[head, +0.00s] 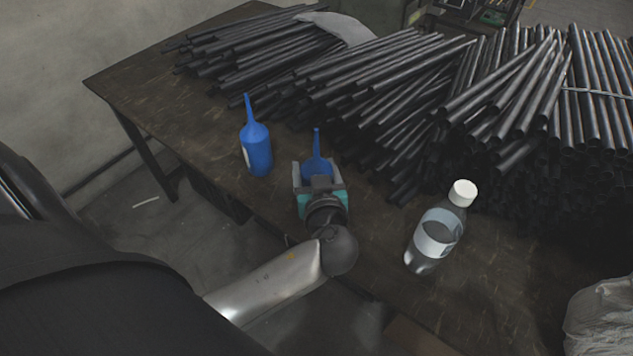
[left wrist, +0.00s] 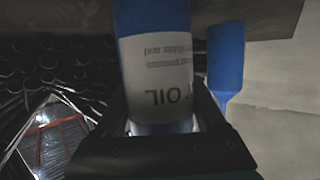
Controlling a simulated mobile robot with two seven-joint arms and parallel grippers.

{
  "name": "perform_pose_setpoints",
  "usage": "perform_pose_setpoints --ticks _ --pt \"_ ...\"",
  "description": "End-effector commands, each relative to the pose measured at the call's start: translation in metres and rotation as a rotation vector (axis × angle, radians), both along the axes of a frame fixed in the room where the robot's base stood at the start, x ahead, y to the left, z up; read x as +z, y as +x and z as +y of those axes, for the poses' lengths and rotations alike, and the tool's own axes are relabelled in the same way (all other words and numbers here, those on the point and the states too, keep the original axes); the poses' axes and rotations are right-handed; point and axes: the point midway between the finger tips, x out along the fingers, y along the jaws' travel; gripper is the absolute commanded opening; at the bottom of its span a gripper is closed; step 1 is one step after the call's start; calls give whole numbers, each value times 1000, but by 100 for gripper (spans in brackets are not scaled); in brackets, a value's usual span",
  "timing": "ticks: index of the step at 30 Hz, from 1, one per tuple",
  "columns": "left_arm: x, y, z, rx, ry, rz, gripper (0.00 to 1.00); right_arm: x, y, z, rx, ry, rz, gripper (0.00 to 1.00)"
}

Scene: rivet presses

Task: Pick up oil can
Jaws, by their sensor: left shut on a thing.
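A blue oil can (head: 317,164) with a thin upright nozzle stands near the front edge of the table, partly hidden by my left gripper (head: 317,172). The gripper's jaws are shut around its body, one on each side. In the left wrist view the same can (left wrist: 155,20) appears upside down between the fingers, its white label reading OIL. I cannot tell whether its base touches the table. A second blue can (head: 257,152) stands upright to the left, apart from the gripper; it also shows in the left wrist view (left wrist: 226,60). My right gripper is not in view.
The dark table (head: 150,90) carries large stacks of black pipes (head: 390,75) behind the cans. A clear bottle with a white cap (head: 437,237) stands to the right of my gripper. A pale bag (head: 600,320) lies at the lower right.

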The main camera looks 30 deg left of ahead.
Motion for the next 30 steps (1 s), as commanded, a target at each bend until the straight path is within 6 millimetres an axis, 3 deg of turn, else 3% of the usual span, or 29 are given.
perform_pose_setpoints --ticks 1,11,25,30 --pt "0 0 0 0 -1 -1 37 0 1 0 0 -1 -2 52" --pt "0 0 0 0 -1 -1 0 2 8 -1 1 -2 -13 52" --pt "8 0 0 1 0 -3 0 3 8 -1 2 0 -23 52" --pt "23 0 0 0 -1 -4 0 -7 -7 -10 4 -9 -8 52"
